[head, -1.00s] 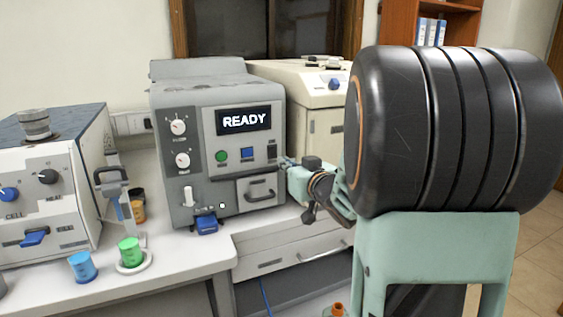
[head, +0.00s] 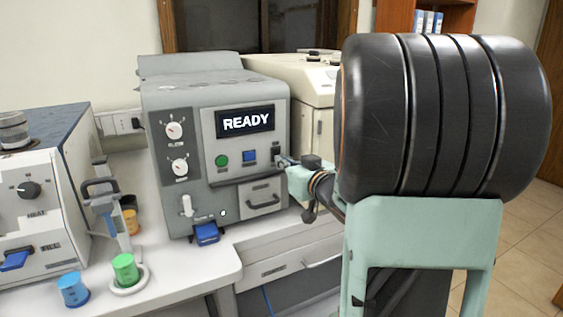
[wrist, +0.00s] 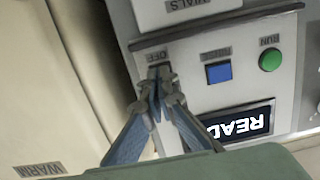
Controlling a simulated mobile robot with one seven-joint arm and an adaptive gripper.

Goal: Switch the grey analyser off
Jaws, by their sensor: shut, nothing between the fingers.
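The grey analyser (head: 205,97) stands on the white bench, its screen (head: 245,122) lit with READY. A green button (head: 221,161) and a blue button (head: 249,155) sit below the screen. My gripper (head: 282,160) is shut and empty, its tips at the right end of this button row. In the wrist view, where the panel appears upside down, my gripper (wrist: 159,74) has its fingertips over the spot by the OFF label (wrist: 160,60). They hide the OFF switch, and I cannot tell whether they touch it.
A cream machine (head: 312,82) stands close on the right of the analyser. Another machine (head: 40,190) stands at the left.

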